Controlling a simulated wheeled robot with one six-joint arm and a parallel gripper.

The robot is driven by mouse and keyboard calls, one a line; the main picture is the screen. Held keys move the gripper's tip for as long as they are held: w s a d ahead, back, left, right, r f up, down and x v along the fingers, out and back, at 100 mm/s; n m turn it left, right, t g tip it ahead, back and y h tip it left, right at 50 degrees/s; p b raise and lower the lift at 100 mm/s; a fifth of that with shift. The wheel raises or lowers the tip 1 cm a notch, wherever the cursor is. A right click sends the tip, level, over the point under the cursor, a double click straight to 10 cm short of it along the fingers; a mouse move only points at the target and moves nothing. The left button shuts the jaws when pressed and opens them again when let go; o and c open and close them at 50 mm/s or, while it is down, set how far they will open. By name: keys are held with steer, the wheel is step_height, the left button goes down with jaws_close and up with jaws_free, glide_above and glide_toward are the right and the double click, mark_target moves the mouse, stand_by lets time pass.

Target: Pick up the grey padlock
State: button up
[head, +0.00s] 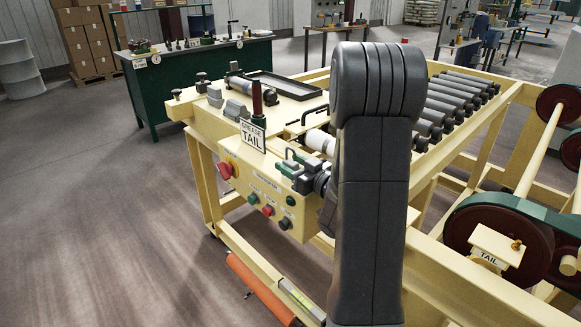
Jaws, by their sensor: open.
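Two small grey blocky items lie on the left part of the cream bench top: a smaller one (215,97) and a wider one (237,110) just to its right. One may be the grey padlock, but they are too small to tell which. My gripper (291,162) is open and empty at the bench's front edge, above the control panel. It is to the right of and nearer than the grey items, apart from them. My dark arm hides part of the bench behind it.
A black tray (287,85) lies behind. Rollers (455,100) fill the right. The control panel (262,195) has a red button.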

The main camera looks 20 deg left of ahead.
steer(key=shift+c, duration=0.4)
jaws_close()
steer(key=shift+r, duration=0.1)
